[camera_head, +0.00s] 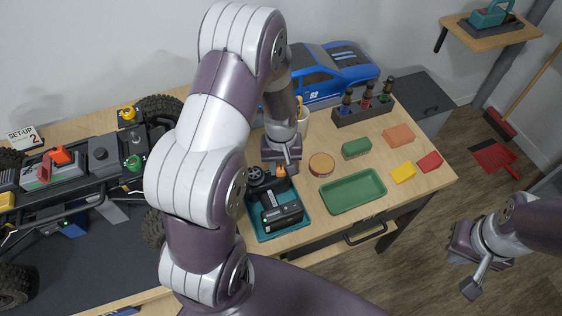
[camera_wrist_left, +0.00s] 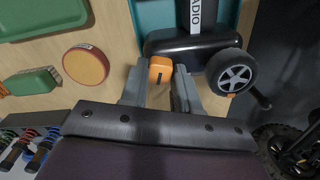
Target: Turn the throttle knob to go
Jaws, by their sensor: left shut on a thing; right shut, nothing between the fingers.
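The radio transmitter (camera_head: 277,213) is black and lies in a teal tray (camera_head: 256,235); its black body (camera_wrist_left: 190,42) also shows in the wrist view. The orange throttle knob (camera_wrist_left: 160,68) sits at the transmitter's near edge in the wrist view, with a dark mark on its face. My left gripper (camera_wrist_left: 160,88) is shut on this knob, one finger on each side. In the head view the left gripper (camera_head: 281,163) is over the transmitter's far end. My right gripper (camera_head: 470,288) is shut and empty, over the floor at the lower right.
A black wheel (camera_wrist_left: 232,72) is close beside the left fingers. A round orange-topped piece (camera_head: 321,164), a green tray (camera_head: 352,190) and coloured blocks (camera_head: 402,173) lie to the right. The crawler chassis (camera_head: 75,185) stands at left, a blue truck body (camera_head: 335,75) at the back.

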